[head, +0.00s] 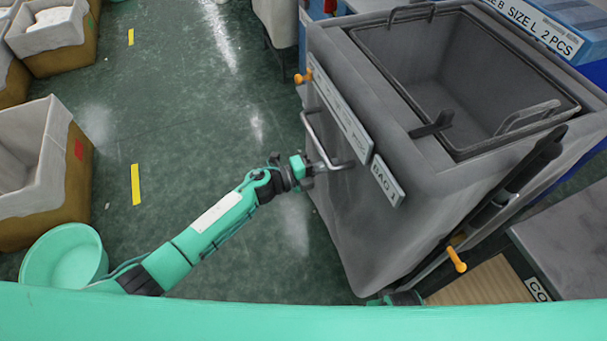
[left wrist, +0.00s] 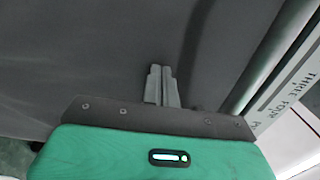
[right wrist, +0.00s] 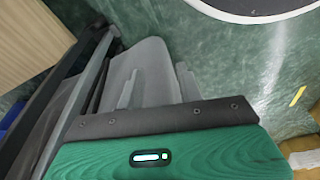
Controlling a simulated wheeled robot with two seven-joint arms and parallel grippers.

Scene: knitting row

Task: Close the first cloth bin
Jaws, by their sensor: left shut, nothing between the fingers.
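The grey cloth bin labelled BAG 1 (head: 365,215) stands at the right in the head view. Its top is open, showing an empty-looking inside. A metal bar handle (head: 312,133) sits on its left-facing front panel. My left gripper (head: 306,171) is at the lower end of this handle, close to the panel; whether it touches is unclear. In the left wrist view its fingers (left wrist: 162,82) are shut and empty before grey cloth. My right gripper (right wrist: 157,85) has its fingers apart, with a grey surface behind them; the head view mostly hides it at the bottom edge.
Orange knobs (head: 457,259) stick out near the bin's frame. A dark bar (head: 520,180) runs along its right side. The green floor (head: 180,120) between is clear.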

